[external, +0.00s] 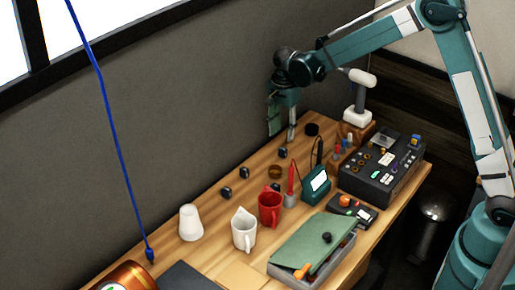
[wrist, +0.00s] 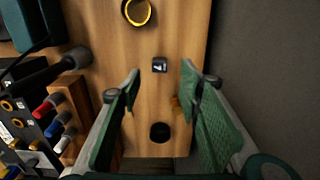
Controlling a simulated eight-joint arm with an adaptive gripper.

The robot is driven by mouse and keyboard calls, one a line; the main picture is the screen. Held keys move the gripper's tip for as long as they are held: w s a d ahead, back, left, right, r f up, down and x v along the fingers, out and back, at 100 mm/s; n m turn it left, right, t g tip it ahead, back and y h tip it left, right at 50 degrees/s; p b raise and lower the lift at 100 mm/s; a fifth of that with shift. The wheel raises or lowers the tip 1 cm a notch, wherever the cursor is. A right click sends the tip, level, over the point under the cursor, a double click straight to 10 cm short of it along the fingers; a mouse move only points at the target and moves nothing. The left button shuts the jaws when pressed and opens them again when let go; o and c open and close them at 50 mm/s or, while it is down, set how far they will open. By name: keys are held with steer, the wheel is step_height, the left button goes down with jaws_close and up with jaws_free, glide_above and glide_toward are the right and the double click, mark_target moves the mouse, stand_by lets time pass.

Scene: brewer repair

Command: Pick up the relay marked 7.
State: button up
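Several small black blocks that look like relays lie on the wooden bench; the external view shows them at the back edge, one (external: 283,152) close below my gripper and others farther left (external: 244,172), (external: 226,192). Their markings cannot be read there. In the wrist view one black relay (wrist: 159,65) lies on the wood with a pale mark on its top, too small to read surely as a 7. My gripper (wrist: 160,78) is open and empty, its green fingers pointing down on either side of that relay in the picture. It also shows in the external view (external: 283,125), above the bench.
A brass ring (wrist: 138,12) and a black round piece (wrist: 160,132) lie near the relay. A dark wall (external: 180,110) runs along the back. A red mug (external: 270,208), white mug (external: 244,230), green meter (external: 316,185) and control box (external: 382,170) stand nearby.

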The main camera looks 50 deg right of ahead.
mark_target(282, 150)
stand_by(0.3)
steer(key=shift+f, duration=1.3)
steer(key=shift+f, duration=0.1)
steer(key=shift+a+f+p, duration=0.1)
steer(key=shift+f+p, duration=0.2)
steer(key=shift+f, duration=2.2)
steer(key=c, duration=0.9)
